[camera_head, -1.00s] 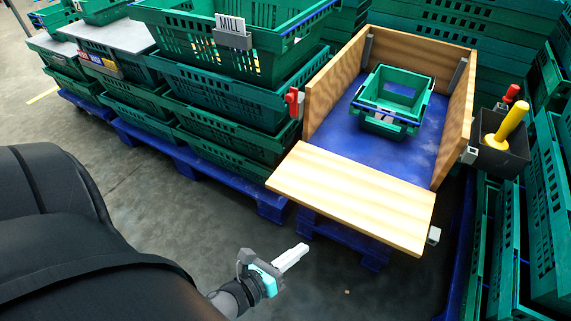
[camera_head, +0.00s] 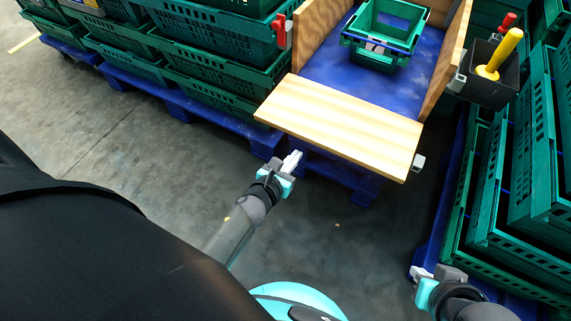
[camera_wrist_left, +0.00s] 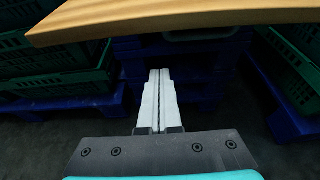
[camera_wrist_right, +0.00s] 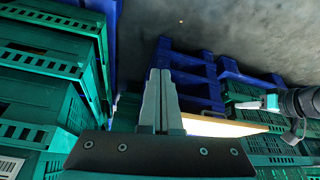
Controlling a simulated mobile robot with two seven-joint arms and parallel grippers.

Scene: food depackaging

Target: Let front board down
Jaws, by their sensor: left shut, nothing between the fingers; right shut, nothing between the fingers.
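The front board (camera_head: 340,125) is a pale wooden panel that sticks out from the open front of the wooden-walled box, about level. My left gripper (camera_head: 294,160) is shut and empty, just below the board's near edge, apart from it. In the left wrist view the board (camera_wrist_left: 170,18) crosses the top, above the shut fingers (camera_wrist_left: 158,100). My right gripper (camera_head: 418,272) is shut and empty, low at the right, away from the board. In the right wrist view the board (camera_wrist_right: 222,128) shows beyond the shut fingers (camera_wrist_right: 160,100).
The box has a blue floor (camera_head: 400,78) with a green crate (camera_head: 385,35) on it. A red latch (camera_head: 281,30) is at its left. A black bin (camera_head: 487,85) with a yellow-handled tool (camera_head: 500,53) hangs at the right. Green crates stand on both sides. Grey floor (camera_head: 130,150) is clear at left.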

